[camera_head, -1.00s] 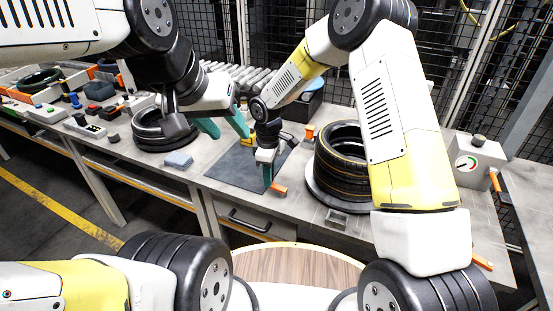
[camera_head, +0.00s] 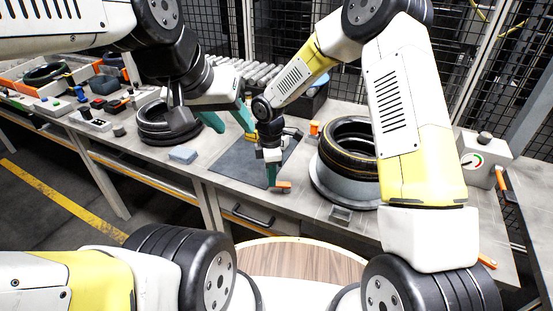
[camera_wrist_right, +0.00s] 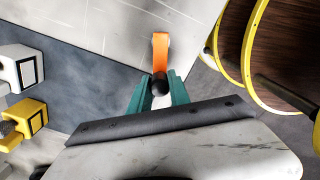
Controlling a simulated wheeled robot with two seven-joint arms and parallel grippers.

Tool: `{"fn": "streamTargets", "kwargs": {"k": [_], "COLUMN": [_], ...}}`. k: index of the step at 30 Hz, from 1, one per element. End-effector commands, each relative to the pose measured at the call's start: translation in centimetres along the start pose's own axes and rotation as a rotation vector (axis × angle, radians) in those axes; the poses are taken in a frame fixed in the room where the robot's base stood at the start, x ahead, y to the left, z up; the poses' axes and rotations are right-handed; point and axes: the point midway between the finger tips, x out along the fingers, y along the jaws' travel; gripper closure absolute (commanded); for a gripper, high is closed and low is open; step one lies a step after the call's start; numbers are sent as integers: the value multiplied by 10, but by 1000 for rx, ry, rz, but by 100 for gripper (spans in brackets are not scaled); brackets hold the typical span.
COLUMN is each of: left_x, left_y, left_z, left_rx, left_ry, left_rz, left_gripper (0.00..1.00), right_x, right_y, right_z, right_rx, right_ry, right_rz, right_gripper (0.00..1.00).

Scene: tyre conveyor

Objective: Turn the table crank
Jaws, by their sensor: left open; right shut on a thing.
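The crank's orange arm (camera_head: 284,184) shows at the front edge of the workbench, and in the right wrist view it ends at a dark round knob (camera_wrist_right: 160,84). My right gripper (camera_head: 271,176) points down and is shut on the crank; its teal fingers (camera_wrist_right: 159,92) sit either side of the knob. A dark tyre with thin yellow lines (camera_head: 347,138) sits at a round grey stand (camera_head: 345,184) right of the crank, partly hidden by my right arm. My left gripper (camera_head: 231,121) is open and empty above the bench, beside another dark tyre (camera_head: 166,127).
A grey box with a dial (camera_head: 484,158) stands at the right. A light blue block (camera_head: 182,154) and a dark mat (camera_head: 236,165) lie on the bench. A drawer handle (camera_head: 248,215) is below the front edge. Rollers (camera_head: 262,82) and mesh fencing are behind.

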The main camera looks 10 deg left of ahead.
Motion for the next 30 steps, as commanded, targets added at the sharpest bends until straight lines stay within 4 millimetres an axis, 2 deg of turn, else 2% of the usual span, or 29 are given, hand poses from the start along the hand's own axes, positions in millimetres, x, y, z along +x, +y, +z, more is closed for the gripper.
{"fn": "streamTargets", "kwargs": {"k": [7, 8, 11, 22, 30], "left_x": [0, 0, 0, 0, 0], "left_y": [0, 0, 0, 0, 0], "left_z": [0, 0, 0, 0, 0], "left_rx": [0, 0, 0, 0, 0], "left_ry": [0, 0, 0, 0, 0], "left_rz": [0, 0, 0, 0, 0], "left_gripper": [55, 55, 55, 55, 55], "right_x": [0, 0, 0, -5, -48], "right_y": [0, 0, 0, 1, 1], "right_z": [1, 1, 1, 0, 1], "right_rx": [1, 1, 2, 2, 4], "right_ry": [-1, -1, -1, 0, 0], "right_rz": [0, 0, 0, 2, 4], "right_gripper": [100, 73, 55, 55, 55]}}
